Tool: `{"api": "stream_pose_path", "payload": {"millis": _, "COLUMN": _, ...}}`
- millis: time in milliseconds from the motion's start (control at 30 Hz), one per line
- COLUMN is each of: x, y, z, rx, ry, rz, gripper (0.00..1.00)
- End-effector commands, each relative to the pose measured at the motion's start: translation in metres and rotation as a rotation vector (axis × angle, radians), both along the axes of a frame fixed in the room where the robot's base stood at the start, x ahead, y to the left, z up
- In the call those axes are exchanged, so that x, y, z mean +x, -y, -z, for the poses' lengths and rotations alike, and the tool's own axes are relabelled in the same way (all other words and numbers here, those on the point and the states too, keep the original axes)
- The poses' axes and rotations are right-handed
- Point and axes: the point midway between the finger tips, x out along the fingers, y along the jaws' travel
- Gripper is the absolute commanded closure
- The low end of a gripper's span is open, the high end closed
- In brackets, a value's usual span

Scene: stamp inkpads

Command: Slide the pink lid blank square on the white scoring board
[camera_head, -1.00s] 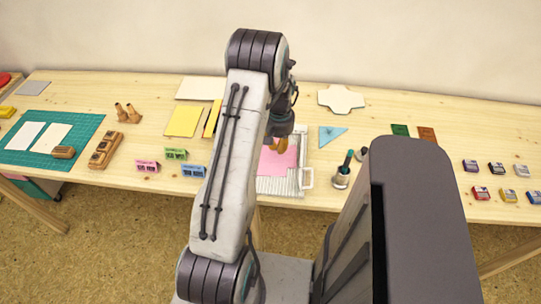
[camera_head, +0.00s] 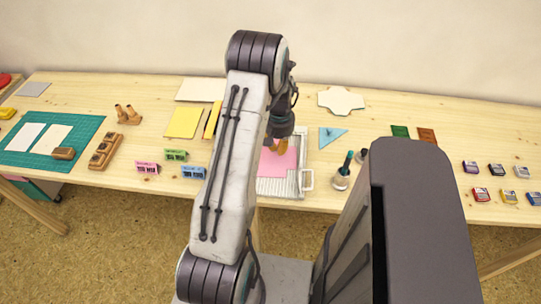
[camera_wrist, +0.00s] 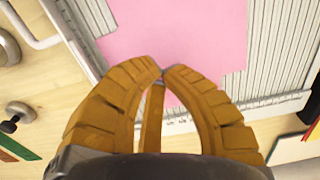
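The pink lid blank (camera_head: 277,163) lies on the white scoring board (camera_head: 300,157), which has ridged grooves and a handle on its right. My arm hides their left side in the head view. In the wrist view the pink blank (camera_wrist: 185,35) covers the middle of the board, with grooves (camera_wrist: 285,45) showing on both sides. Its edges look a little turned against the grooves. My gripper (camera_wrist: 162,70), with orange-brown fingers, has its tips together over the blank's near part. Nothing is seen held. I cannot tell whether the tips touch the blank.
Yellow sheets (camera_head: 184,122) and small stamp blocks (camera_head: 193,172) are to the left.

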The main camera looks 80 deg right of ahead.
Motion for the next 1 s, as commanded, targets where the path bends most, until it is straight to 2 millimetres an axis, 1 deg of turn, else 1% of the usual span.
{"api": "stream_pose_path", "payload": {"millis": 567, "x": 0.0, "y": 0.0, "z": 0.0001, "rx": 0.0, "ry": 0.0, "rz": 0.0, "gripper": 1.0}}
{"api": "stream_pose_path", "payload": {"millis": 1000, "x": 0.0, "y": -0.0001, "z": 0.0059, "rx": 0.0, "ry": 0.0, "rz": 0.0, "gripper": 1.0}}
